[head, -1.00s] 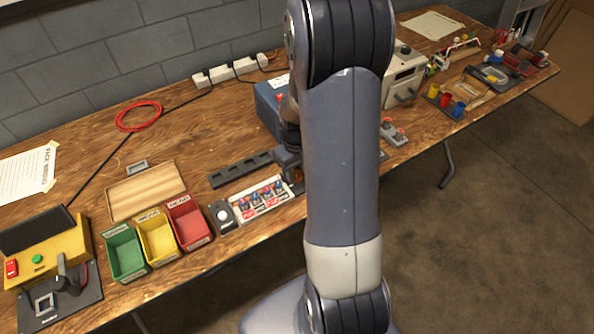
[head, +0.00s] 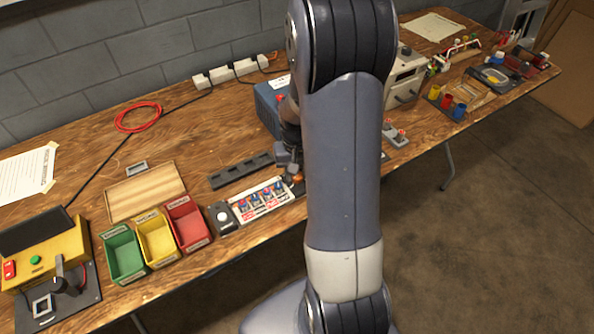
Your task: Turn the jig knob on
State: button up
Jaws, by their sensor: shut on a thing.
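The jig is a white panel (head: 262,201) with a row of small blue and red parts, near the front edge of the bench. My gripper (head: 291,176) is partly visible at the panel's right end, left of my forearm. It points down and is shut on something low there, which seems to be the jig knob. The knob itself is hidden by the gripper and my arm, so its setting cannot be read.
A grey box with a round white button (head: 222,216) adjoins the panel's left end. A dark slotted rail (head: 240,170) lies behind it. A blue box (head: 268,108) stands behind my gripper. Green, yellow and red bins (head: 187,222) stand left.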

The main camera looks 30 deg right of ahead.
jog(key=o, duration=1)
jog(key=shift+c, duration=0.2)
jog(key=shift+r, duration=0.1)
notch_tip(320, 180, up, 11)
jog(key=shift+f+p, duration=0.2)
jog(key=shift+p, duration=0.2)
notch_tip(320, 180, down, 11)
jog(key=shift+r+b, duration=0.15)
jog(key=shift+b, duration=0.25)
